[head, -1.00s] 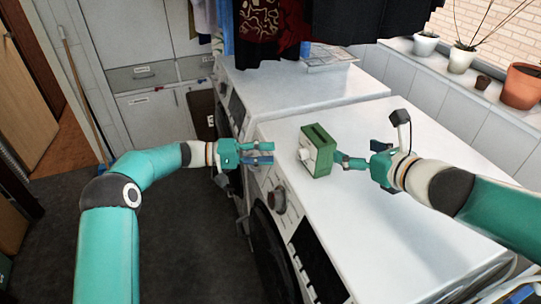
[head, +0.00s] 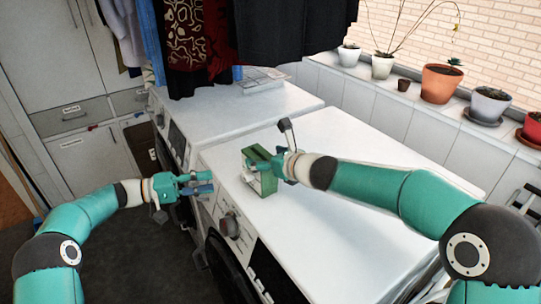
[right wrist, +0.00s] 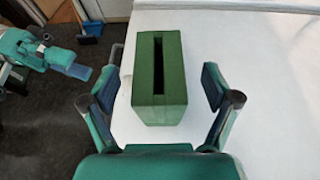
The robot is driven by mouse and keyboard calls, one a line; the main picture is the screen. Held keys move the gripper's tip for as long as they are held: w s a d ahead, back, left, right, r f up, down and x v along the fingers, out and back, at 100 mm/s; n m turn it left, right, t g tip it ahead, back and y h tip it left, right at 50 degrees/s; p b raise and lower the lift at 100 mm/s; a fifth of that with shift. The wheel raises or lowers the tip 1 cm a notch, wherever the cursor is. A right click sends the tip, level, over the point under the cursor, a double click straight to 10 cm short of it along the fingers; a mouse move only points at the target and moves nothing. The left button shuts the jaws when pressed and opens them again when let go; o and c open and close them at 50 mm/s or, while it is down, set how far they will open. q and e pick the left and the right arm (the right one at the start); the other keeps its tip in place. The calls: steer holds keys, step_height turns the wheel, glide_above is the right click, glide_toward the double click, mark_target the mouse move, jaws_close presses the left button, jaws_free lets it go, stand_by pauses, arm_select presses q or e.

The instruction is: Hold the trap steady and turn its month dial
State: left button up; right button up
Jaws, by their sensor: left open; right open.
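The trap is a green box with a slot in its top (right wrist: 160,80), standing upright on the white machine top near its front edge. In the head view the trap (head: 262,172) is partly covered by my right gripper (head: 268,165). In the right wrist view the open fingers of my right gripper (right wrist: 163,92) stand on either side of the box, with a gap at each side. The pale dial seen on its front earlier is barely visible now. My left gripper (head: 208,183) is open and empty, left of the trap, off the machine's front edge.
The trap stands on a white washing machine (head: 340,150), with a second machine (head: 230,110) behind it. Dark clothes (head: 290,40) hang over the back one. Potted plants (head: 440,82) line the tiled ledge at right. The machine top right of the trap is clear.

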mark_target(259, 155)
steer(key=shift+x, duration=1.8)
